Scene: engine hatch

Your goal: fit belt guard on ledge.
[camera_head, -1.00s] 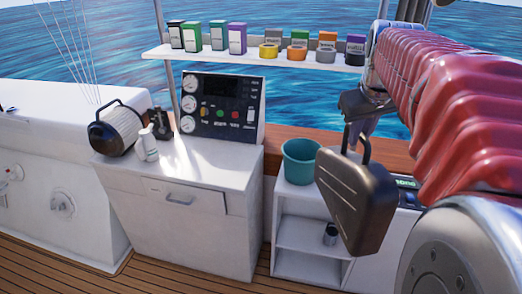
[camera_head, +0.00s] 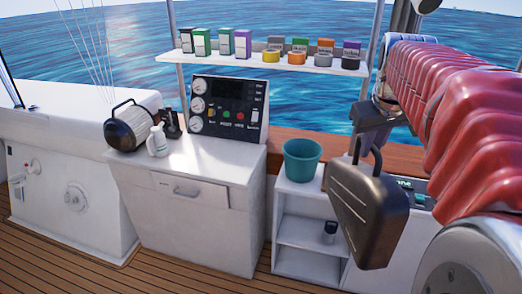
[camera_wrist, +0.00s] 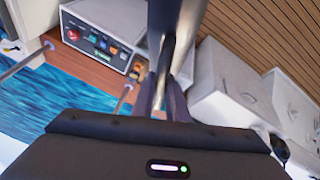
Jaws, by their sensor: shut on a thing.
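The belt guard (camera_head: 367,215) is a dark, tapered, ribbed casing with a loop handle on top. It hangs tilted in the air at the right of the head view, in front of the low white shelf unit. My gripper (camera_head: 372,145) is above it, shut on its handle. In the wrist view my gripper's fingers (camera_wrist: 163,98) close around the dark bar of the belt guard (camera_wrist: 178,30). A brown wooden ledge (camera_head: 402,156) runs behind the cabinets, partly hidden by my arm. I cannot tell whether this is the task's ledge.
A teal bucket (camera_head: 303,160) stands on the low shelf unit (camera_head: 307,232), close left of the guard. A white cabinet (camera_head: 190,215) carries a gauge panel (camera_head: 227,107), a spray bottle (camera_head: 157,141) and a ribbed black-and-white canister (camera_head: 130,126).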

